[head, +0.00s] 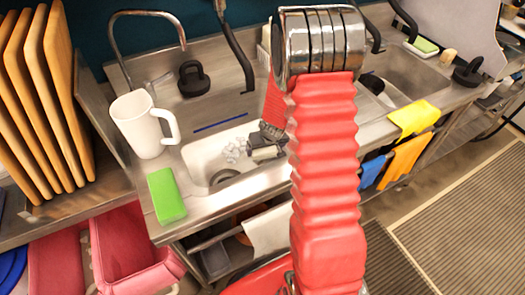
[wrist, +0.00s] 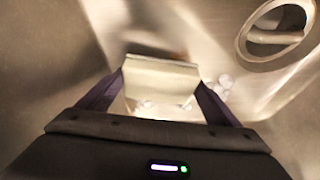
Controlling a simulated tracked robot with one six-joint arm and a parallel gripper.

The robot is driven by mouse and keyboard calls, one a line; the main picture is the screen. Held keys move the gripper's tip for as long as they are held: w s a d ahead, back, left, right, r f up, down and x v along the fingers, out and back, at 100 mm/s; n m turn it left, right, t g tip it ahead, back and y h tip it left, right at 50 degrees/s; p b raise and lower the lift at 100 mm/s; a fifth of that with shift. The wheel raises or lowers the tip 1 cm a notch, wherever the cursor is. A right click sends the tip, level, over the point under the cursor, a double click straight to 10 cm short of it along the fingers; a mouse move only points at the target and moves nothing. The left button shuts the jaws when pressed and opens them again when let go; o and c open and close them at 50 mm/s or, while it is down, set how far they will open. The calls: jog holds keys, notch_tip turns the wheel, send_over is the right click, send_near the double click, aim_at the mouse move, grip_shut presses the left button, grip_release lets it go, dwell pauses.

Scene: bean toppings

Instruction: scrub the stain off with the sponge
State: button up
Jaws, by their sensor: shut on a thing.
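My gripper (head: 268,140) is down inside the near sink basin (head: 205,158). In the wrist view my gripper (wrist: 160,90) is shut on a pale, cream block that looks like the sponge (wrist: 160,76). The sponge sits between the two dark fingers, near the basin floor; I cannot tell if it touches. In the head view my arm and gripper mostly hide it. A blurred brownish patch shows just beyond the sponge in the wrist view; I cannot tell whether it is the stain or shadow.
White lumps (head: 233,152) lie in the basin beside my gripper, near a round drain (head: 224,177). A white mug (head: 144,124) and a bright green block (head: 166,196) stand on the counter at left. A yellow cloth (head: 413,117) hangs over the front edge at right.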

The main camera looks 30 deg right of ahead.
aim_at(266, 151)
jog(key=shift+v, duration=1)
jog(key=shift+s+r, duration=0.75)
jog(key=shift+r, duration=0.2)
jog(key=shift+w+r, duration=0.4)
jog(key=shift+w, duration=0.15)
jog(key=shift+r, duration=1.55)
